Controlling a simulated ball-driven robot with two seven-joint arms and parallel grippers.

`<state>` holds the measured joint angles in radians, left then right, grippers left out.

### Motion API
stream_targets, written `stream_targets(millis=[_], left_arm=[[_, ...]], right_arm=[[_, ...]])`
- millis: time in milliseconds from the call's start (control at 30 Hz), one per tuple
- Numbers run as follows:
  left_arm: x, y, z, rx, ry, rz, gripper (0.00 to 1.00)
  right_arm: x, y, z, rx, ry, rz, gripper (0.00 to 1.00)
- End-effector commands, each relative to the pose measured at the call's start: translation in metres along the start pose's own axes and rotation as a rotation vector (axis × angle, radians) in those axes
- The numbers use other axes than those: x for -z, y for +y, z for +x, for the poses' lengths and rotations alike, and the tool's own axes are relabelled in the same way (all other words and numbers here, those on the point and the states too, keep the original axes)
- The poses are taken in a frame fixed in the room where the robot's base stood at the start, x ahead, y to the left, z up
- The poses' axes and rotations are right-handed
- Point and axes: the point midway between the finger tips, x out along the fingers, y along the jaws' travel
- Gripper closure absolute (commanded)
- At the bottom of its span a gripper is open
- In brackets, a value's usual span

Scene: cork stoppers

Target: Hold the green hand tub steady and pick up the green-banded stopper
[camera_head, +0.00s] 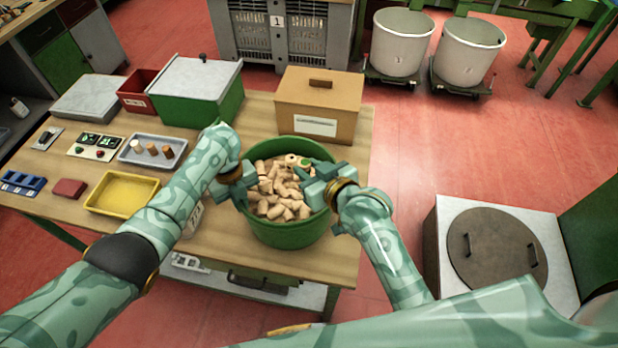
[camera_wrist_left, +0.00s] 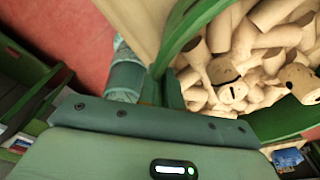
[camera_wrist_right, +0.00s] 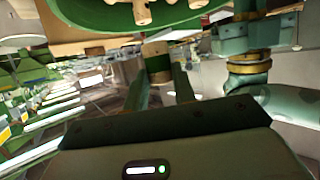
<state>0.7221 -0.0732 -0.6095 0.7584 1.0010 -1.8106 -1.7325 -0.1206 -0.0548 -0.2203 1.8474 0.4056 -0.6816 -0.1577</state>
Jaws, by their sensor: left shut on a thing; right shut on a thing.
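The green hand tub (camera_head: 288,236) stands at the table's front right, full of plain cork stoppers (camera_head: 275,190). My left gripper (camera_head: 246,178) is shut on the tub's left rim; the left wrist view shows the rim (camera_wrist_left: 190,38) running between its fingers. The green-banded stopper (camera_wrist_right: 157,62) is between the fingertips of my right gripper (camera_wrist_right: 158,72), which is shut on it. In the head view the stopper (camera_head: 305,163) shows at the far right of the tub, partly hidden by my right fingers. I cannot tell whether it touches other corks.
A cardboard box (camera_head: 320,95) stands behind the tub, with a green lidded bin (camera_head: 200,100) to its left. A yellow tray (camera_head: 125,192) and a grey tray with several stoppers (camera_head: 152,152) lie left of my left arm. The table edge is close in front.

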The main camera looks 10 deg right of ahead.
Motion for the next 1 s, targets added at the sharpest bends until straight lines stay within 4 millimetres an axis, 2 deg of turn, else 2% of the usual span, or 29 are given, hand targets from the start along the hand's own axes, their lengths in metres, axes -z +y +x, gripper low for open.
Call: stream_targets(millis=[200, 300, 667, 767, 1000], left_arm=[[0.000, 0.001, 0.001, -0.004, 0.000, 0.001, 1.00], [0.000, 0.001, 0.001, -0.003, 0.000, 0.001, 0.68], [0.000, 0.000, -0.005, 0.000, 0.000, 0.000, 0.68], [0.000, -0.001, -0.020, 0.002, 0.000, 0.000, 0.68], [-0.001, -0.001, -0.076, 0.002, -0.001, 0.002, 0.68]], right_arm=[[0.001, 0.000, 0.000, 0.000, -0.001, 0.000, 0.94], [0.000, 0.000, 0.000, 0.000, -0.001, 0.000, 0.94], [0.000, 0.000, 0.000, 0.000, -0.001, 0.000, 0.94], [0.000, 0.000, 0.000, 0.000, -0.001, 0.000, 0.94], [0.000, 0.000, 0.000, 0.000, -0.001, 0.000, 0.94]])
